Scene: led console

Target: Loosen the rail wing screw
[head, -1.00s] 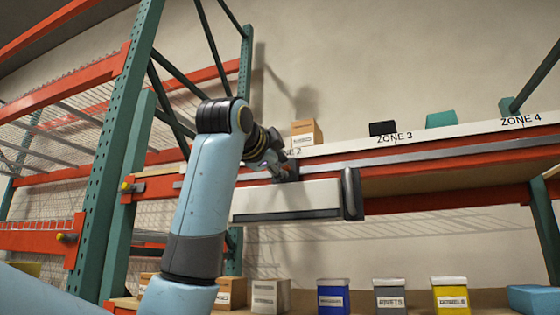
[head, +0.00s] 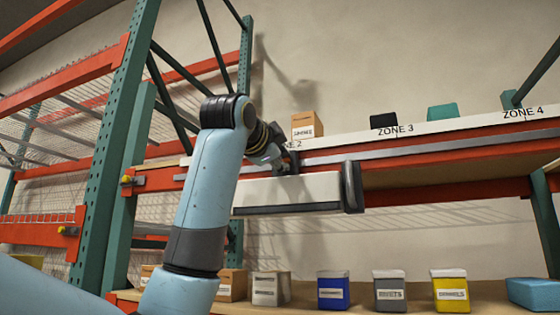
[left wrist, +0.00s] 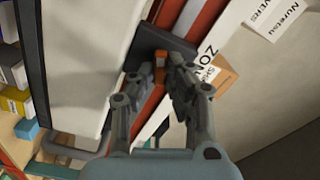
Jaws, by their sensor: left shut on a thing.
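My left gripper (head: 284,164) is at the black bracket on the grey rail (head: 420,144), just above the white console box (head: 290,188). In the left wrist view my left gripper (left wrist: 159,76) has its fingers on either side of a small orange piece, which looks like the wing screw (left wrist: 159,62), in front of the dark bracket (left wrist: 160,43). The gripper is shut on it. The fingers partly hide the screw, so its turn is hard to read. The screw is too small to make out in the head view. My right gripper is not in view.
The console box has a dark end piece (head: 352,187) on its right. A cardboard box (head: 305,125), a black bin (head: 383,121) and a teal bin (head: 442,113) stand on the upper shelf. Several labelled bins line the lower shelf. A green rack post (head: 128,130) stands left of my arm.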

